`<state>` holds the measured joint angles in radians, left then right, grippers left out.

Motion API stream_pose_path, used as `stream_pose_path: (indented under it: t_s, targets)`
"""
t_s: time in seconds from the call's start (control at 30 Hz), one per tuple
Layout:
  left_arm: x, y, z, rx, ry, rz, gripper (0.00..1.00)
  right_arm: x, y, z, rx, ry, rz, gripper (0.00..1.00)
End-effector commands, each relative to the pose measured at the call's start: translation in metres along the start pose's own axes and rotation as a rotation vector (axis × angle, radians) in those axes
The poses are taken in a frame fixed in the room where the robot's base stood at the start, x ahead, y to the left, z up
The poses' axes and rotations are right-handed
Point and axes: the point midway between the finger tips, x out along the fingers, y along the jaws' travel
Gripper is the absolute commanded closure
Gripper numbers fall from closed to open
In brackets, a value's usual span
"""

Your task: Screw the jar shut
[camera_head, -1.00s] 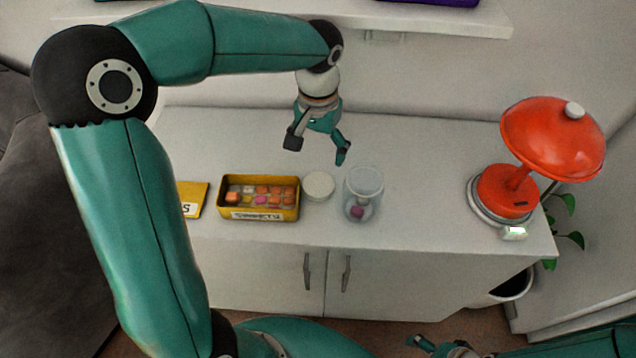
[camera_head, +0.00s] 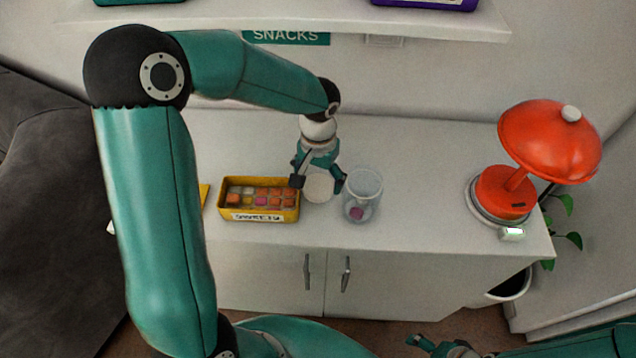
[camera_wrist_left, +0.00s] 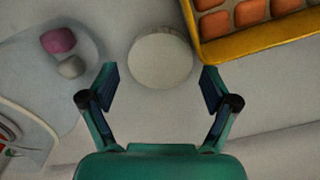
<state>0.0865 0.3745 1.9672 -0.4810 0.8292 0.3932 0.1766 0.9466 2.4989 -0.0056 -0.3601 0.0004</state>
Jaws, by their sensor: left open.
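The clear jar (camera_head: 362,197) stands upright on the cabinet top with a pink piece and a grey piece inside; its top looks uncovered. It also shows at the left in the left wrist view (camera_wrist_left: 75,78). The round white lid (camera_head: 319,188) lies flat between the jar and the yellow tin, and sits centrally in the left wrist view (camera_wrist_left: 160,57). My left gripper (camera_head: 318,183) is open above the lid, one finger on each side of it; I cannot tell its exact height. My right gripper (camera_head: 418,342) shows only partly at the bottom edge.
A yellow tin (camera_head: 259,216) of orange and pink sweets stands just left of the lid. A red lamp (camera_head: 508,188) stands at the right end of the white cabinet top (camera_head: 430,190). A shelf (camera_head: 300,27) runs above the back. The top is clear between jar and lamp.

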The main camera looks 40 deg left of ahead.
Motion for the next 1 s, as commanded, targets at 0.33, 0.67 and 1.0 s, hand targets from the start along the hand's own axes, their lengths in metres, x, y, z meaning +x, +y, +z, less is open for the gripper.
stream_pose_path:
  t_s: [0.33, 0.67, 1.0]
  targets:
    - [0.020, 0.000, -0.001, -0.001, 0.001, 0.000, 0.13, -0.002, -0.001, 0.000, 0.000, 0.000, 0.000, 0.14]
    - [0.019, 0.000, -0.001, 0.000, 0.001, 0.000, 0.36, -0.002, -0.001, 0.000, 0.000, 0.000, 0.000, 0.14]
    - [0.019, 0.000, -0.001, 0.001, 0.001, 0.000, 0.39, -0.002, -0.001, 0.000, 0.000, 0.000, 0.000, 0.14]
